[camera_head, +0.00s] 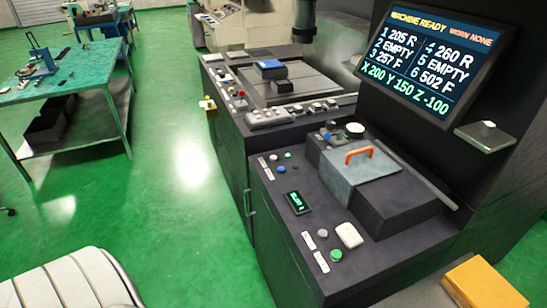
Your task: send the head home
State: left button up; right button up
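The spark erosion machine's control console (270,205) stands right of centre with a dark sloping top. The white labels are too small to read. Neither of my grippers is in view.
A grey lid (365,180) with an orange handle (359,154) and a white block (349,236) sit on the console. Behind is a worktable (320,84) with a blue-topped block (270,68). A green-topped bench (90,68) stands left; the floor between is clear.

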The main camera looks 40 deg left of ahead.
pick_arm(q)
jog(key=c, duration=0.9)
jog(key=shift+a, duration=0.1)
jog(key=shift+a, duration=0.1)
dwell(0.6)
